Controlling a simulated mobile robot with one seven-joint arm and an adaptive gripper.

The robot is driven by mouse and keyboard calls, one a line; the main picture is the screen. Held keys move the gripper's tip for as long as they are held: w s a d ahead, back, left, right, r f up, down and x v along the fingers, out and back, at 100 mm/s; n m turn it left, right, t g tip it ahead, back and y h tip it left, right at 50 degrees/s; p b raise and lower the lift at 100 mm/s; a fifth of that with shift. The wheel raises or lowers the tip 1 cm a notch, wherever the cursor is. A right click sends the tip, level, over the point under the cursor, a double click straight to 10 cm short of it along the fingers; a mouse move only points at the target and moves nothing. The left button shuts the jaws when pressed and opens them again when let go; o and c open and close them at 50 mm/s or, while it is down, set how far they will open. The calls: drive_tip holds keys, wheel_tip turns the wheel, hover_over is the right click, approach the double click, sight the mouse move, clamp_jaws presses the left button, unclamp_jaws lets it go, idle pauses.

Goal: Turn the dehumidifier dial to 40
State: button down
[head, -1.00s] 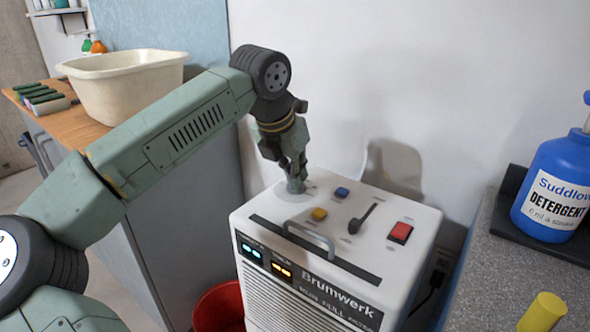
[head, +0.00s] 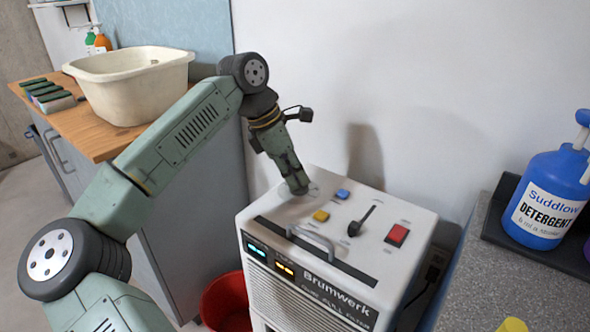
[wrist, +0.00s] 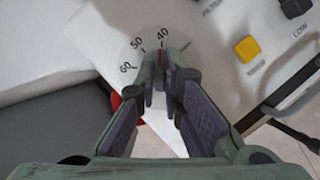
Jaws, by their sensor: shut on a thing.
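The dehumidifier (head: 330,215) is a white Brumwerk box in the head view. Its dial is on the top panel at the far left corner; the dial's scale plate (wrist: 138,48) shows in the wrist view with 60, 50 and 40 readable. A red pointer line (wrist: 163,57) lies at or very near the 40 mark. My gripper (wrist: 163,85) is shut on the dial's knob, which is mostly hidden between the fingers. In the head view my gripper (head: 300,187) reaches down, tilted, onto the dial and hides most of it.
The top panel also bears a blue button (head: 342,194), a yellow button (head: 321,216), a black lever (head: 361,222), a red switch (head: 397,235) and a handle (head: 310,241). A counter with a basin (head: 130,90) stands left; a detergent bottle (head: 545,200) stands right. A red bucket (head: 226,300) is below.

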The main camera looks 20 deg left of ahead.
drive_tip(key=shift+w+m, duration=0.1)
drive_tip(key=shift+m, duration=0.2)
idle(0.4)
drive_tip(key=c, duration=1.7)
unclamp_jaws()
drive_tip(key=v, duration=1.2)
drive_tip(key=shift+w, duration=0.1)
